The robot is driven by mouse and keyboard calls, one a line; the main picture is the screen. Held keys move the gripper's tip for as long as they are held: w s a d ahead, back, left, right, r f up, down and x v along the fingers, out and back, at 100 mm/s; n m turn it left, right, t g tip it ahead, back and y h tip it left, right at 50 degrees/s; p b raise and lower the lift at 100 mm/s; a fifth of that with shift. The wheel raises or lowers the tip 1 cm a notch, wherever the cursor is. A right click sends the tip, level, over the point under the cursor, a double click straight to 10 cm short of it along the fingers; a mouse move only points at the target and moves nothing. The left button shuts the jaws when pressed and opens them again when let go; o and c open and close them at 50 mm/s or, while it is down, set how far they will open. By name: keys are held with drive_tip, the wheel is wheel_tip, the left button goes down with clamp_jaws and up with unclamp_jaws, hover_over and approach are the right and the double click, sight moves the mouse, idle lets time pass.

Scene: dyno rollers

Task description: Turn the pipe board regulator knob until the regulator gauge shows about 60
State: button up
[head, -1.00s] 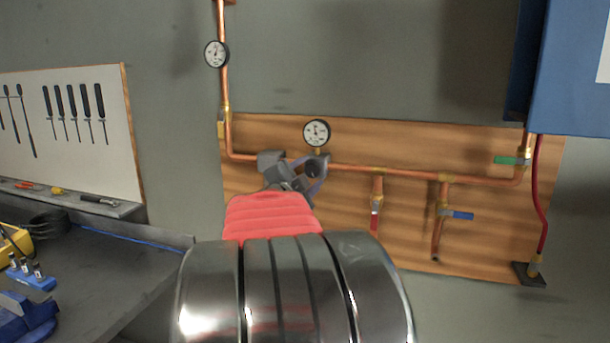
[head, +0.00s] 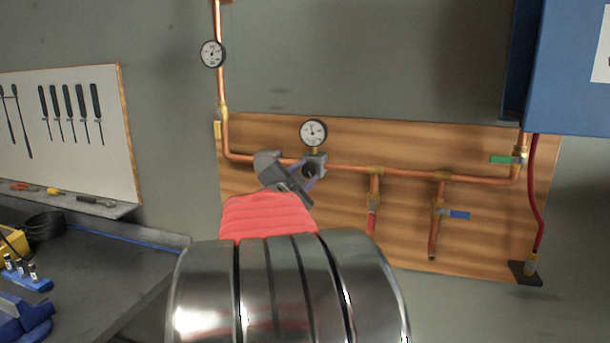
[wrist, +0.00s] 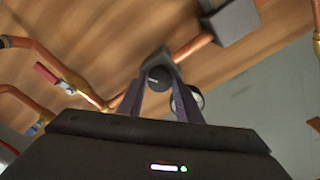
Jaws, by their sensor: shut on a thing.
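The regulator knob (head: 309,171) is a small dark round knob on the copper pipe of the wooden pipe board (head: 480,235). In the wrist view the knob (wrist: 157,78) has a pale mark on its face and sits between the fingertips. My gripper (wrist: 157,84) is shut on it, with one finger on each side. In the head view my gripper (head: 306,174) reaches the knob from the lower left, partly covering it. The regulator gauge (head: 313,132), white with a black rim, stands just above the knob. Its needle points roughly upward, but its numbers are too small to read.
A second gauge (head: 212,54) is on the vertical pipe at upper left. Red (head: 371,221), blue (head: 459,214) and green (head: 501,160) valve handles are to the right. A blue cabinet (head: 560,70) hangs at upper right. A workbench (head: 110,270) is at left.

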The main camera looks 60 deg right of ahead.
drive_tip(key=shift+f+n, duration=0.15)
drive_tip(key=shift+n, duration=1.15)
drive_tip(key=o, duration=1)
drive_tip(key=shift+o, duration=0.2)
drive_tip(key=shift+a, duration=0.1)
drive_tip(key=s+a, duration=0.1)
drive_tip(key=a, duration=1.2)
drive_tip(key=shift+s+a+f, duration=0.15)
drive_tip(key=shift+a, duration=0.15)
